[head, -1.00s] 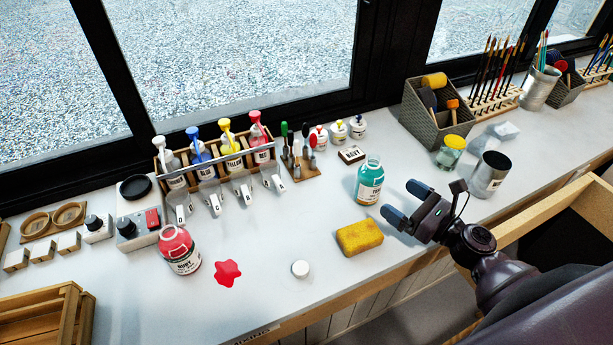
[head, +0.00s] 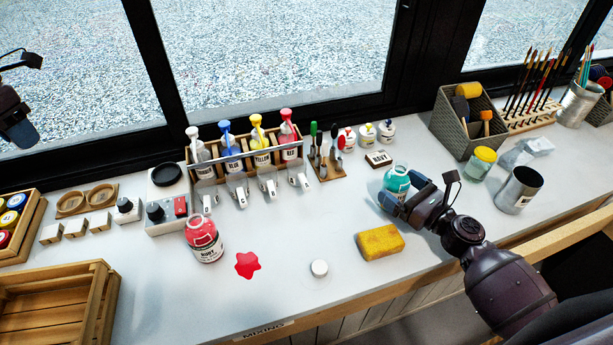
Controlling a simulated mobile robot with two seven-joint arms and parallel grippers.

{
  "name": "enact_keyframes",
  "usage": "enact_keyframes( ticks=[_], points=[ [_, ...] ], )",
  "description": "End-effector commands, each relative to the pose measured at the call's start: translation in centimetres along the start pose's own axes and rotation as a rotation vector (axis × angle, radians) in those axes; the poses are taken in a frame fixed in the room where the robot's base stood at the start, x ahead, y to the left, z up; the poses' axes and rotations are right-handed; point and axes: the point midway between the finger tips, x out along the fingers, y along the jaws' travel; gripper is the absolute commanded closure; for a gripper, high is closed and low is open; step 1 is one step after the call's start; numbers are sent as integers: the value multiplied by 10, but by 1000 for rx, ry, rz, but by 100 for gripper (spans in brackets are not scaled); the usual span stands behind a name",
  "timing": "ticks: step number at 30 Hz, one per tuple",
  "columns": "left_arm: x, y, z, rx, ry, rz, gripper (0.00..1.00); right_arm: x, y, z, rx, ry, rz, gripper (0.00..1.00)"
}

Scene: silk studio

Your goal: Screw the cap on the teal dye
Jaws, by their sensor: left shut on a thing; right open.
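The teal dye bottle (head: 397,180) stands upright and uncapped at the back right of the counter, its label mostly hidden by my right gripper (head: 402,192). The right gripper is open, its fingers at the bottle's front and right side; I cannot tell whether they touch it. My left gripper (head: 20,132) is at the upper left edge, raised in front of the window, far from the cap. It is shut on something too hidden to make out.
A red dye bottle (head: 204,239) stands open at left beside a red spill (head: 247,265). A yellow sponge (head: 380,242) lies in front of the teal bottle. A metal can (head: 518,190) and a glass jar (head: 481,163) stand at right. A wooden crate (head: 98,300) fills the front left.

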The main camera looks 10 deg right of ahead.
Motion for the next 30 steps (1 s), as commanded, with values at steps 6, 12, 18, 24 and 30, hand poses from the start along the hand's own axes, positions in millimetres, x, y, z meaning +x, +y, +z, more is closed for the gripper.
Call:
enact_keyframes(
  ticks=[6, 12, 18, 24, 30],
  points=[
    [-3, 0, 0, 0, -2, 1, 88, 19, 0, 0, 1, 0, -1, 5],
    [-3, 0, 0, 0, -1, 1, 88, 20, 0, 0, 1, 1, -1, 5],
    [-3, 0, 0, 0, -1, 1, 88, 20, 0, 0, 1, 0, -1, 10],
    [-3, 0, 0, 0, -1, 1, 88, 20, 0, 0, 1, 0, -1, 41],
    [-3, 0, 0, 0, -1, 1, 88, 20, 0, 1, 1, -1, 0, 68]
  ],
)
